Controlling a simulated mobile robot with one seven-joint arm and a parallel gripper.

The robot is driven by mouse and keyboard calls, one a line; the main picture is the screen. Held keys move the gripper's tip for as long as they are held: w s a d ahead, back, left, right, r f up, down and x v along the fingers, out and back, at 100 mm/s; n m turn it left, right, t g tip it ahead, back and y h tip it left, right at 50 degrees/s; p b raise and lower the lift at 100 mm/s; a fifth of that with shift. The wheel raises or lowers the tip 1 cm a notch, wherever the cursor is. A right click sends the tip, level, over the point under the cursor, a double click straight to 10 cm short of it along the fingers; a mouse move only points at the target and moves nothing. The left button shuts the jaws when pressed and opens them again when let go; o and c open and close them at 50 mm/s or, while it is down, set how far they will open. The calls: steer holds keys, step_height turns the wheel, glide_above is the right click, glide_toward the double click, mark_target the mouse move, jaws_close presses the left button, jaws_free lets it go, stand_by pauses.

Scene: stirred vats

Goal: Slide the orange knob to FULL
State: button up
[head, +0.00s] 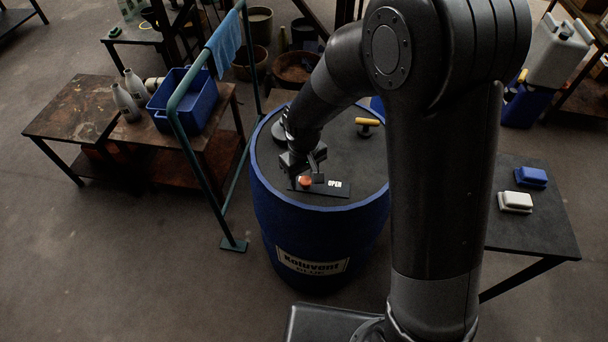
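The orange knob (305,182) stands on a dark slide plate (322,190) on top of a blue vat (320,225). It sits toward the plate's left part. The white word to the right of the knob reads OPEN; I see no word FULL. The left end of the plate is partly hidden by my gripper. My gripper (301,172) points down just above and behind the knob, very close to it. Its fingers are dark and small here, so I cannot tell whether they touch the knob or how far apart they are.
A yellow-topped handle (368,122) rises from the vat lid behind my gripper. A teal rail (190,150) with a blue cloth (223,42) stands left of the vat. A table (535,215) with a blue block (531,177) and a white block (515,202) is at right.

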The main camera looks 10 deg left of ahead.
mark_target(304, 180)
steer(key=shift+r, duration=0.1)
step_height(304, 180, up, 11)
steer(key=shift+f, duration=0.2)
stand_by(0.5)
steer(key=s+d+r+m+t, duration=0.3)
steer(key=s+d+r+m, duration=0.1)
steer(key=d+r, duration=0.85)
steer(key=s+d+r+m+t, duration=0.2)
steer(key=s+d+m, duration=0.3)
steer(key=s+d, duration=0.5)
steer(key=shift+s+d+r+t, duration=0.35)
steer(key=shift+d+r, duration=0.2)
steer(key=shift+d, duration=0.25)
stand_by(1.7)
